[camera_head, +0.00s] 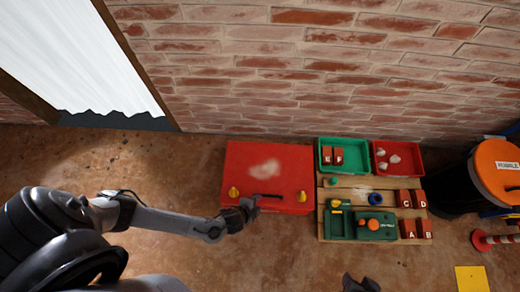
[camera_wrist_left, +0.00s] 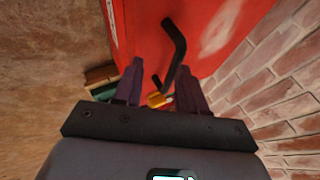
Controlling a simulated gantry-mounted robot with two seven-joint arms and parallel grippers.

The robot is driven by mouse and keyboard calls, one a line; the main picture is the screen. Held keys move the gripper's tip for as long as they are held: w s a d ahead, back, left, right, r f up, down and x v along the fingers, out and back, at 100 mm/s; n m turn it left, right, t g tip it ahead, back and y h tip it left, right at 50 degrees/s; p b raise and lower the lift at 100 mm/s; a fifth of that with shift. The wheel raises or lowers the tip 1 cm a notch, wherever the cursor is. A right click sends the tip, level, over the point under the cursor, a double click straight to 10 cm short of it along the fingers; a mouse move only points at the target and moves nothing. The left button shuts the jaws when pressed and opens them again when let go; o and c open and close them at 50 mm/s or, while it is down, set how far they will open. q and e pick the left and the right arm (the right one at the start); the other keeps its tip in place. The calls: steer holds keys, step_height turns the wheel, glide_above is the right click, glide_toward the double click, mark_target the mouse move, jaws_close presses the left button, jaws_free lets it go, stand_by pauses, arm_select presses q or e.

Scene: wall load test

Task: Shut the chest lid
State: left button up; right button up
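The red chest (camera_head: 265,168) stands against the brick wall, its lid face worn pale in the middle. The lid looks down over the chest, but I cannot tell whether it is fully shut. Two yellow latches (camera_head: 302,197) and a black handle (camera_head: 270,196) show near its front edge. My left gripper (camera_head: 250,203) is at the handle's left end. In the left wrist view its fingers (camera_wrist_left: 164,78) are apart, with the handle (camera_wrist_left: 176,50) and a yellow latch (camera_wrist_left: 158,100) showing between them; contact is unclear. My right gripper (camera_head: 360,284) is partly visible at the bottom edge.
A wooden pallet (camera_head: 345,181) right of the chest carries red lettered blocks and a green case (camera_head: 376,226). Green (camera_head: 325,168) and red (camera_head: 414,160) bins stand behind. An orange-topped drum (camera_head: 496,170) is at far right. Floor in front is mostly clear.

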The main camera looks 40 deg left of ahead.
arm_select(q)
steer(key=p+v, duration=0.3)
steer(key=v, duration=0.4)
steer(key=shift+a+r+p, duration=0.2)
steer(key=shift+r+p, duration=0.05)
steer(key=shift+p, duration=0.05)
arm_select(e)
steer(key=v, duration=0.2)
steer(key=w+v, duration=0.1)
steer(key=v, duration=0.1)
steer(key=shift+s+r, duration=0.15)
steer(key=shift+r, duration=0.2)
arm_select(q)
steer(key=shift+w, duration=0.1)
